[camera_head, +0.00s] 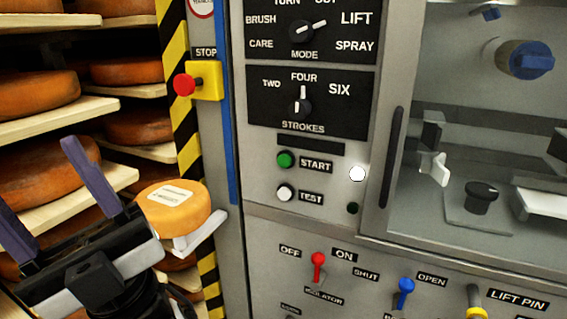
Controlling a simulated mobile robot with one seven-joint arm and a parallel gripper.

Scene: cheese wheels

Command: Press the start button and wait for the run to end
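The green start button (286,160) sits on the grey machine panel, left of its START label. A white test button (285,193) is just below it. A round lamp (357,174) to the right looks bright white. My gripper (45,185) is at the lower left, in front of the cheese shelves. Its two purple fingers are wide apart with nothing seen between them. It is well left of the start button and does not touch the panel.
A red stop button (184,84) on a yellow box sticks out left of the panel. A cheese wheel (172,205) rests on a pale support near my gripper. Red (318,262) and blue (405,289) switches stand below. A glazed compartment with a dark handle (392,155) is right.

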